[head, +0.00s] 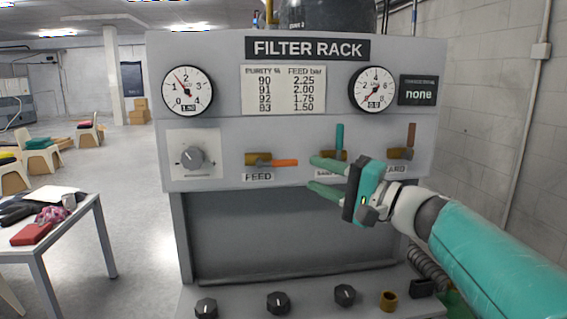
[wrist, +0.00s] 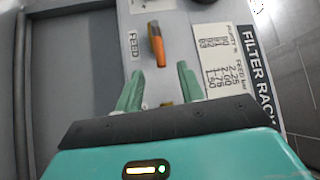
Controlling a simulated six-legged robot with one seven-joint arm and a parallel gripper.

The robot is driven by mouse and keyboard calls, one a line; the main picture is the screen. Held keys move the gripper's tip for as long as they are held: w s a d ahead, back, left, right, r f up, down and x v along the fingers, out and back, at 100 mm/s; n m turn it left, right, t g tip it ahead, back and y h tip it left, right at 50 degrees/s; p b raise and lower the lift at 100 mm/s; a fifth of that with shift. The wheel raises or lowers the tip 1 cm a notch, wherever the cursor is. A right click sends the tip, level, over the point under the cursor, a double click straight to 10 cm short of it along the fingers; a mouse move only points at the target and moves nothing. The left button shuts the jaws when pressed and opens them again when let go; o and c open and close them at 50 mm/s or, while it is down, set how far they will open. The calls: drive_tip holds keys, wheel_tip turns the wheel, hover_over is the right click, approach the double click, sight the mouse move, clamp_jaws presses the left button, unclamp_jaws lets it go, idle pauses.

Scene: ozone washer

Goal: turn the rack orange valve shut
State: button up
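The orange valve handle (head: 285,163) lies level on the FEED valve, pointing right from its brass body (head: 257,159). My gripper (head: 312,173) is open, with its green fingers pointing left. Its fingertips are just right of the orange handle's free end, in front of the middle valve. In the wrist view the orange handle (wrist: 156,44) is ahead of my open gripper (wrist: 160,80), roughly in line with the gap. It appears apart from both fingers. The FEED label (wrist: 134,45) is beside it.
The middle valve has an upright teal handle (head: 339,135), and its label is partly hidden by my gripper. The right valve has an upright brown handle (head: 411,136). A dial knob (head: 192,158) is left of FEED. Black knobs (head: 278,302) line the lower ledge.

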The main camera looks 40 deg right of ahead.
sight(290, 165)
drive_tip(key=x, duration=0.8)
drive_tip(key=shift+w+a, duration=0.15)
drive_tip(key=shift+w, duration=0.15)
clamp_jaws()
